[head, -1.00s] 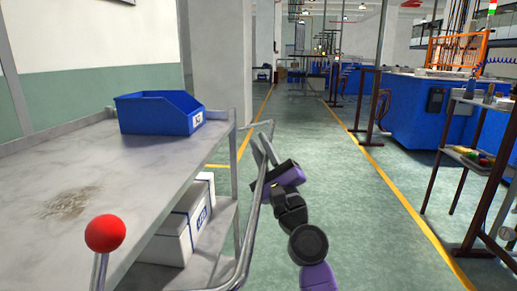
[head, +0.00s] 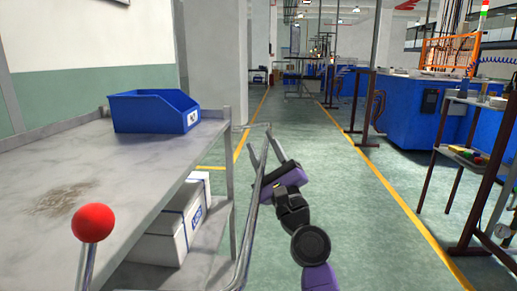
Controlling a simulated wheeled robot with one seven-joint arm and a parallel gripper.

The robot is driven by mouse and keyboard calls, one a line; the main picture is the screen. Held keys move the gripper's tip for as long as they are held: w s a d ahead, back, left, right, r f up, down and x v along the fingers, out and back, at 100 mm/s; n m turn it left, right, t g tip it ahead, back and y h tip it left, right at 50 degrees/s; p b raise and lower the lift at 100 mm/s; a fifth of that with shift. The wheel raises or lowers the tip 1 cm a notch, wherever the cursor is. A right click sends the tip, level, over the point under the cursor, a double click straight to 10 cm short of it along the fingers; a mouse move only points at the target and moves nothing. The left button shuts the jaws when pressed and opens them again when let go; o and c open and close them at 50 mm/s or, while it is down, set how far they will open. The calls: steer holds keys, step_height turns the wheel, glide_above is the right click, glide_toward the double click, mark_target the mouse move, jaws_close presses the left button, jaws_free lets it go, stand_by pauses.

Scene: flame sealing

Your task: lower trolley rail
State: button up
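The trolley rail (head: 247,240) is a grey bent metal tube at the right side of a grey trolley (head: 150,168). It slopes up and away from the bottom of the head view, with its far crossbar near the trolley's far corner. My gripper (head: 259,139), with a purple and black body, is at the upper part of the rail. Its two grey fingers are spread apart and point up and away. The rail's upper part passes by the fingers and looks to lie between them; I cannot tell whether they touch it.
A blue bin (head: 154,111) stands on the trolley top, and a white box (head: 172,225) is on the shelf below. A red ball knob (head: 93,222) is at the near left. The green floor (head: 360,220) to the right is clear, up to a dark-framed table (head: 462,158).

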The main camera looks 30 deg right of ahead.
steer(key=shift+w+a, duration=0.1)
steer(key=shift+a, duration=0.15)
stand_by(0.3)
steer(key=shift+f, duration=0.15)
steer(key=b+v, duration=0.1)
steer(key=v, duration=0.7)
steer(key=shift+d, duration=0.3)
steer(key=shift+r, duration=0.2)
steer(key=shift+f, duration=0.1)
steer(key=s+a+f+b, duration=0.3)
steer(key=s+f+b, duration=0.2)
steer(key=f, duration=0.1)
steer(key=shift+s+a, duration=0.15)
steer(key=shift+s, duration=0.25)
steer(key=shift+f, duration=0.1)
steer(key=shift+c, duration=0.3)
